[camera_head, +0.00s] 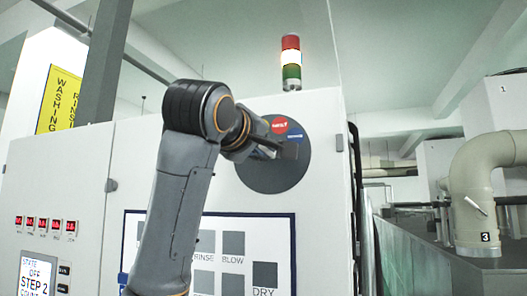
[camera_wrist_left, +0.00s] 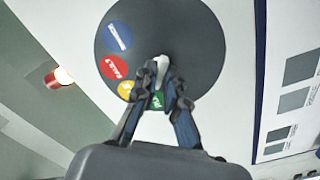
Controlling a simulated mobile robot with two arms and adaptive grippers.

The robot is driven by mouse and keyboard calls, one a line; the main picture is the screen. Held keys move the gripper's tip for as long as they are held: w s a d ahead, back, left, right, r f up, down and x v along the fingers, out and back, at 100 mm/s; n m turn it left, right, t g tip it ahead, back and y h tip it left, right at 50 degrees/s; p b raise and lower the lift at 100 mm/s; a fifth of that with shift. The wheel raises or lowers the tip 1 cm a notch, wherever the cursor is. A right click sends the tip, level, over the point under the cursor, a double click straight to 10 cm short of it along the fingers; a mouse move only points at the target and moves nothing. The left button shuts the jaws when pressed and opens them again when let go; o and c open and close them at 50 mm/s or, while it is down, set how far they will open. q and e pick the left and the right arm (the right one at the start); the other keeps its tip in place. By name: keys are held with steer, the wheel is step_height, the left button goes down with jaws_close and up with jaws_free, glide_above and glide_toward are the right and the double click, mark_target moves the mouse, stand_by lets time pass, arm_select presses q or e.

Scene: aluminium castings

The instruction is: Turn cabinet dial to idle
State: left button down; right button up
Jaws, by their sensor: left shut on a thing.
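The cabinet dial is a dark grey round disc (camera_head: 272,180) on the white cabinet front, also in the left wrist view (camera_wrist_left: 200,35). A pale knob (camera_wrist_left: 162,62) sits at its middle. Coloured labels lie along one side: blue (camera_wrist_left: 118,36), red (camera_wrist_left: 114,67), yellow (camera_wrist_left: 126,90) and green (camera_wrist_left: 157,101). Their words are too small to read surely. My left gripper (camera_head: 272,148) is at the dial, its fingers (camera_wrist_left: 165,78) closed around the knob. The gripper and arm hide part of the disc in the head view. My right gripper is not in view.
A signal tower (camera_head: 291,62) with red, bright white and green sections stands above the cabinet. A panel of grey squares (camera_head: 233,243) lies below the dial. A beige pipe (camera_head: 475,190) stands at right.

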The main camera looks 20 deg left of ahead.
arm_select(q)
steer(key=m+b, duration=0.1)
steer(key=m, duration=0.4)
steer(key=shift+f, duration=0.1)
steer(key=shift+m, duration=0.4)
steer(key=c, duration=1.4)
jaws_free()
steer(key=shift+s, duration=0.1)
steer(key=s, duration=1.2)
steer(key=shift+a, duration=0.2)
